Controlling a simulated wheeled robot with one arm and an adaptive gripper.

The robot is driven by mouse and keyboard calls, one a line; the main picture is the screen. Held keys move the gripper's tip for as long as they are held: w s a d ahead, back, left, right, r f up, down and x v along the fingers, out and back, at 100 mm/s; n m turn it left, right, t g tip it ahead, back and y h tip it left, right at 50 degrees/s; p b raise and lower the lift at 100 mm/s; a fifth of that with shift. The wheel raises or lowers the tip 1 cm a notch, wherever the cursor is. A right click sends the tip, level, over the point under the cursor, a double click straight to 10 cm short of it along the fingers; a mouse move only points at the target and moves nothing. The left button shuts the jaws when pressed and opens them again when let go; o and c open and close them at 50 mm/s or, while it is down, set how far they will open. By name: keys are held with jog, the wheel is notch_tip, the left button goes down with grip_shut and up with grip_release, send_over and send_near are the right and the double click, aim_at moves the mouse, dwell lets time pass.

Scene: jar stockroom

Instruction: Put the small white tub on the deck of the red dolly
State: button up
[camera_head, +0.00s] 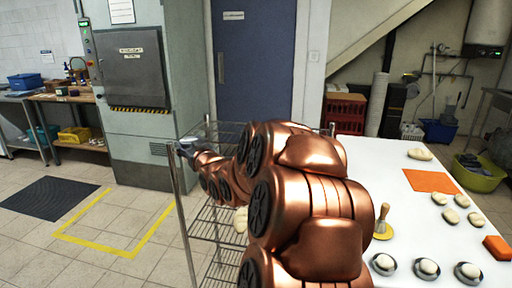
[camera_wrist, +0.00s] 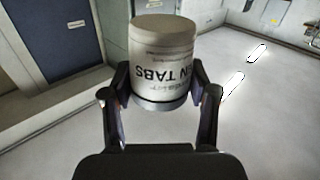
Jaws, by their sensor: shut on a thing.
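A small white tub (camera_wrist: 162,60) with dark lettering ending in "N TABS" shows in the wrist view. The lettering is upside down in that picture. My gripper (camera_wrist: 162,95) is shut on the tub, with one dark finger on each side of it. In the head view my copper arm reaches away to the left, and my gripper (camera_head: 184,150) is small at its far end, by the top of a wire rack. The tub is too small there to make out clearly. I cannot make out a red dolly in either view.
The wire shelf rack (camera_head: 205,215) stands beside my arm, partly hidden by it. Red crates (camera_head: 345,114) stand by the back wall. Tiled floor with a yellow outline (camera_head: 75,240) is clear at left.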

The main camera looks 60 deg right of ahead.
jog(key=s+d+m+g+h+b, duration=0.2)
jog(key=s+d, duration=0.3)
jog(key=s, duration=0.6)
jog(key=s+d+m+g+h+b, duration=0.15)
jog(key=s+d, duration=0.25)
jog(key=s, duration=0.7)
jog(key=shift+t+h, duration=0.25)
jog(key=shift+h, duration=0.2)
jog(key=p+x, duration=1.3)
jog(key=shift+w+d+f+p, duration=0.15)
jog(key=shift+d+f+p, duration=0.05)
jog(key=shift+f+p, duration=0.1)
jog(key=shift+p+x, duration=0.35)
jog(key=shift+x, duration=0.7)
jog(key=shift+w+d+f+p, duration=0.2)
jog(key=shift+w+d+p, duration=0.2)
jog(key=shift+w, duration=0.05)
jog(key=shift+w+d+f+p, duration=0.2)
jog(key=shift+w+d+p, duration=0.2)
jog(key=shift+w, duration=0.05)
jog(key=shift+f, duration=0.4)
jog(key=shift+f, duration=0.15)
